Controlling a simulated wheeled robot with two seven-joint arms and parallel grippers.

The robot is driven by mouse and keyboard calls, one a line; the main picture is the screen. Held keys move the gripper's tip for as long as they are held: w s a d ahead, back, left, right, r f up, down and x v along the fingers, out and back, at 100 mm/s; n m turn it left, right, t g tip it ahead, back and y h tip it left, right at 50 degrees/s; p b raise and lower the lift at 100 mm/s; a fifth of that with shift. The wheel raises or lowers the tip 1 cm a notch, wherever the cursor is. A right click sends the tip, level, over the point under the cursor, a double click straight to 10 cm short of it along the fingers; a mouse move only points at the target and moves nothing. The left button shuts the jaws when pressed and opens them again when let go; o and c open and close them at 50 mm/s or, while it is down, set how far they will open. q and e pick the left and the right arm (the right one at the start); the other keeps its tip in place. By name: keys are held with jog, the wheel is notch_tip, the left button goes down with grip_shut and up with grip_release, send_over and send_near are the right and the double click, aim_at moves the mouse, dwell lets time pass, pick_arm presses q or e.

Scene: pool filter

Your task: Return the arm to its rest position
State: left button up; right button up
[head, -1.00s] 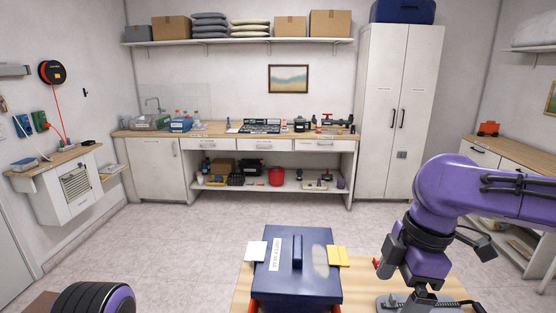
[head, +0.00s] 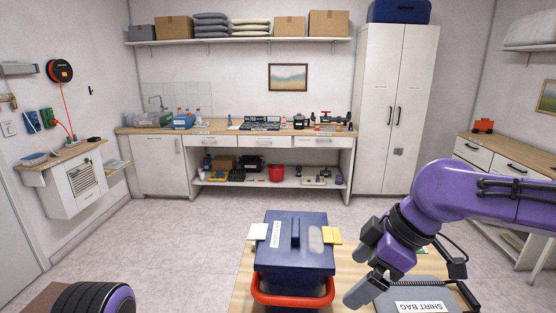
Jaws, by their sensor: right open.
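My right arm comes in from the right, purple with dark joints. Its right gripper (head: 362,288) is open and hangs tilted down to the left, with nothing seen between its fingers. It is over the wooden table, to the right of the dark blue box and left of the grey shirt bag. Of my left arm only a dark, purple-rimmed joint (head: 93,299) shows at the lower left; the left gripper is out of view.
The blue lidded box (head: 280,257) with a red handle (head: 293,297) stands on the wooden table (head: 243,290). The grey shirt bag (head: 398,292) lies right, close to the gripper. A workbench (head: 222,131) and white cabinet (head: 392,95) stand at the back. The floor between is clear.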

jog(key=w+a+f+m+t+y, duration=0.2)
jog(key=w+a+f+m+t, duration=0.25)
jog(key=w+f+m, duration=0.4)
jog(key=s+d+f+m+t+h+b, duration=0.1)
jog(key=s+d+f+m+h, duration=0.25)
jog(key=f, duration=0.55)
jog(key=d+f+m+t+h, duration=0.2)
jog(key=d+f+m, duration=0.3)
jog(key=f+m, duration=0.25)
jog(key=s+d+f+g+h, duration=0.2)
jog(key=s+d+f, duration=0.4)
jog(key=s+f, duration=0.5)
jog(key=s+d+f+g+h+b, duration=0.1)
jog(key=s+d+f+g+h, duration=0.2)
jog(key=s+d+f, duration=0.3)
jog(key=s+f+m+g, duration=0.1)
jog(key=s+f, duration=0.4)
jog(key=s, duration=0.7)
jog(key=shift+s, duration=0.15)
jog(key=shift+g, duration=0.25)
